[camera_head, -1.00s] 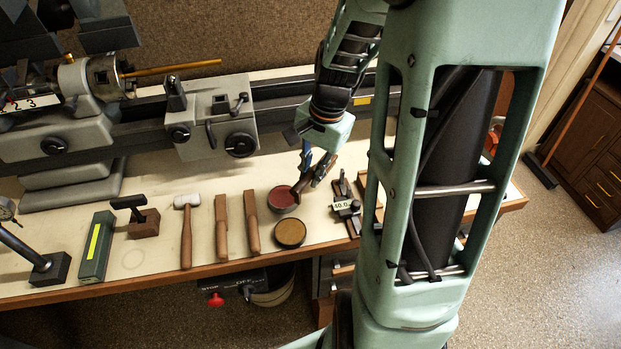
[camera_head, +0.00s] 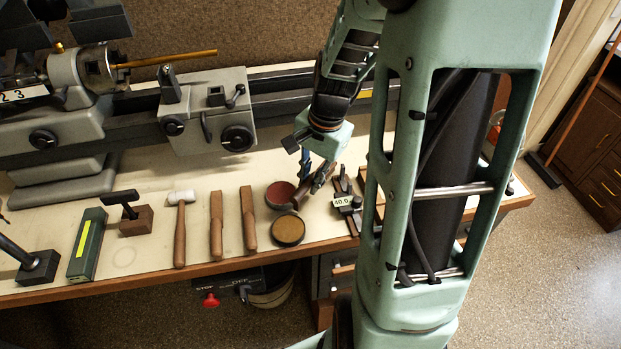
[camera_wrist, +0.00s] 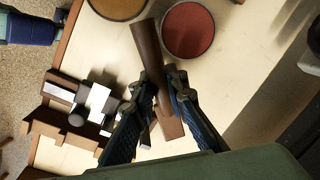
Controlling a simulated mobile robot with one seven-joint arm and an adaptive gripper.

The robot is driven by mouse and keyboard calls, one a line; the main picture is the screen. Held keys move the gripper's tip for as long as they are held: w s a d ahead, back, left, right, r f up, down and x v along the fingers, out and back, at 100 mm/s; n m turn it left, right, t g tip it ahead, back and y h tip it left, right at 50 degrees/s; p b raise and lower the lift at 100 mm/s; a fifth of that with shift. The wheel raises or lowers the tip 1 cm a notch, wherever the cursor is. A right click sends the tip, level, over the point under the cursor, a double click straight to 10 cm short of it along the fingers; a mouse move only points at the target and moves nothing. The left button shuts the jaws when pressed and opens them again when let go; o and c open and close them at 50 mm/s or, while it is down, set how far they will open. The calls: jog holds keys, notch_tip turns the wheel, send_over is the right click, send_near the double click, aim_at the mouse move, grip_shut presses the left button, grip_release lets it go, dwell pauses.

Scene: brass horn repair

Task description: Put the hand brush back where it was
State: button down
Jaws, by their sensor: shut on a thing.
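The hand brush (camera_wrist: 147,48) is a brown wooden piece with a long handle. My gripper (camera_wrist: 160,84) is shut on it, with one finger on each side. In the wrist view the handle's end reaches up between the red tin (camera_wrist: 188,30) and the amber tin (camera_wrist: 117,6); a lighter brown part shows below the fingers. In the head view my gripper (camera_head: 306,166) and the brush (camera_head: 317,184) are over the bench, just right of the red tin (camera_head: 281,195). I cannot tell whether the brush touches the bench. Bristles are not clearly visible.
The amber tin (camera_head: 288,230) stands near the bench's front edge. A dark gauge marked 40.0 (camera_head: 345,201) is close on the right. Two wooden sticks (camera_head: 249,220) and a white-headed mallet (camera_head: 180,225) lie left. A grey lathe (camera_head: 215,120) runs along the back.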

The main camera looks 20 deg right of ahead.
jog(key=c, duration=1.9)
grip_release()
jog(key=shift+r+p, duration=0.4)
jog(key=shift+r, duration=0.15)
notch_tip(320, 180, up, 12)
jog(key=s+d+p, duration=0.1)
jog(key=shift+d, duration=0.25)
jog(key=shift+s, duration=0.1)
